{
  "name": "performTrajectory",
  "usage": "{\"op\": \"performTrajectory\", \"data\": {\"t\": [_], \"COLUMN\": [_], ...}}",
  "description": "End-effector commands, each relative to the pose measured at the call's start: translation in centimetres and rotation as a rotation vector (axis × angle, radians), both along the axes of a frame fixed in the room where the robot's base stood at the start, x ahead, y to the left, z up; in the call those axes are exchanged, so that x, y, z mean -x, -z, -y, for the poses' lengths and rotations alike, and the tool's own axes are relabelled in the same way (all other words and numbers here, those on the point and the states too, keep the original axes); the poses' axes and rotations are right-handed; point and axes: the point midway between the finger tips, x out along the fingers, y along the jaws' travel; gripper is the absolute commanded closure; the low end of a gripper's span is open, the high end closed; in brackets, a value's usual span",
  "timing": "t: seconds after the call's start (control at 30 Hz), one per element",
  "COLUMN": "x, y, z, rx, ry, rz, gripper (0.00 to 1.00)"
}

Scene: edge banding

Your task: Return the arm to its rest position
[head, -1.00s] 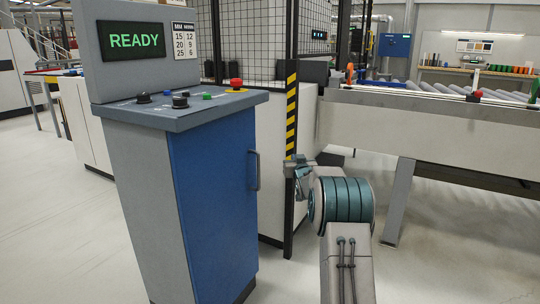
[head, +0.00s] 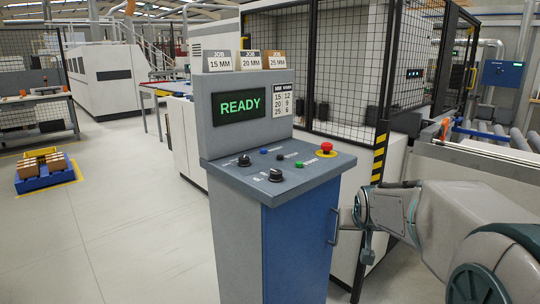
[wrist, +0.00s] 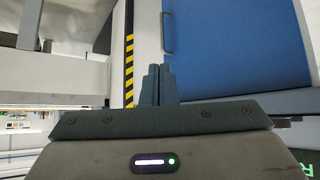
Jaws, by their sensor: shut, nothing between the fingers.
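My arm (head: 450,215) reaches in from the right edge of the head view, bent, with its wrist end beside the right side of the blue-doored control console (head: 300,240). In the wrist view my gripper (wrist: 157,84) is shut, its two dark fingers together and nothing between them. The console's blue door (wrist: 235,45) and its handle (wrist: 167,35) lie beyond the fingers, apart from them. In the head view the fingers are small and hard to make out.
The console carries a READY screen (head: 241,106), knobs and a red emergency button (head: 326,148). A striped post (head: 379,158) and mesh fence (head: 345,70) stand behind my wrist. A roller conveyor (head: 500,140) is at the right. Open floor (head: 120,210) lies left.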

Motion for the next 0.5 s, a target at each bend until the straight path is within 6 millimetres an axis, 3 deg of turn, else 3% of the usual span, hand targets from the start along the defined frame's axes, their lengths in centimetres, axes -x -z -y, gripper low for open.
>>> {"op": "performTrajectory", "data": {"t": [0.03, 0.1, 0.3, 0.5], "x": [2.6, 6.1, 16.5, 24.1], "y": [-2.5, -3.5, -5.8, -6.5], "z": [-1.0, -2.2, -5.0, -6.6], "rx": [-0.006, -0.016, -0.045, -0.067], "ry": [-0.011, -0.022, -0.062, -0.097], "rz": [-0.044, -0.116, -0.319, -0.471], "gripper": [1.0, 1.0, 1.0, 1.0]}}
